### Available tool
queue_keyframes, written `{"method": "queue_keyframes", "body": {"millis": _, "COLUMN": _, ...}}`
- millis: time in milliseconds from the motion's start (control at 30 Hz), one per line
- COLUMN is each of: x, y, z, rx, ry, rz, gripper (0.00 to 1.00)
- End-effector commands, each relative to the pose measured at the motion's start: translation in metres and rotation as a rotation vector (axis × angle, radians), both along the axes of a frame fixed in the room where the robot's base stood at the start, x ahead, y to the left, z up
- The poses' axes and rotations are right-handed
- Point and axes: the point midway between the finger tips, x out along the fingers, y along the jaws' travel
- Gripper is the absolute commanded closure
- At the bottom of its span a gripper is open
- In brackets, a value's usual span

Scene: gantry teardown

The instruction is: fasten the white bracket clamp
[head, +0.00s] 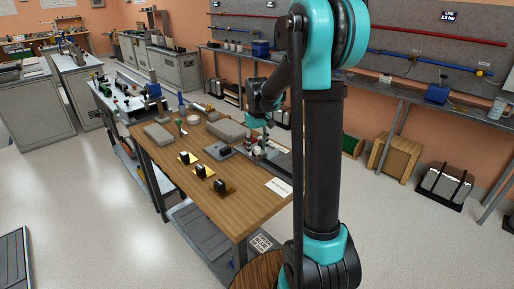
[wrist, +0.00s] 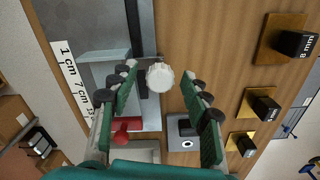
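A white round knob (wrist: 160,76), which I take to be the white bracket clamp, shows in the wrist view between the fingertips of my gripper (wrist: 159,88). The gripper's two green-padded fingers are spread, with a gap on each side of the knob. Whether the fingertips are level with the knob in height, I cannot tell. A red knob or handle (wrist: 124,128) lies nearer the palm, beside a grey metal fixture (wrist: 100,72). In the head view my gripper (head: 257,144) is low over the right part of the wooden bench (head: 232,205), small and partly unclear.
Several black blocks on yellow or brown plates (head: 222,187) stand along the bench's near side, one marked 8 mm (wrist: 295,43). A grey plate with a dark block (head: 222,152) sits beside the fixture. A white printed card (head: 279,187) lies at the right. The bench's near corner is clear.

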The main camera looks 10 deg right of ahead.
Motion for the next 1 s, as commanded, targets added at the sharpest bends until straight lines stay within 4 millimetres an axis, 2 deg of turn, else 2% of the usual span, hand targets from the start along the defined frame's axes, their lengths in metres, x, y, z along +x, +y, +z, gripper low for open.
{"method": "queue_keyframes", "body": {"millis": 233, "x": 0.0, "y": 0.0, "z": 0.002, "rx": 0.0, "ry": 0.0, "rz": 0.0, "gripper": 0.53}}
{"method": "queue_keyframes", "body": {"millis": 367, "x": -0.001, "y": 0.0, "z": 0.014, "rx": 0.0, "ry": 0.0, "rz": 0.0, "gripper": 0.53}}
{"method": "queue_keyframes", "body": {"millis": 800, "x": 0.0, "y": 0.0, "z": 0.097, "rx": 0.0, "ry": 0.0, "rz": 0.0, "gripper": 0.53}}
{"method": "queue_keyframes", "body": {"millis": 1000, "x": 0.0, "y": 0.0, "z": 0.117, "rx": 0.0, "ry": 0.0, "rz": 0.0, "gripper": 0.53}}
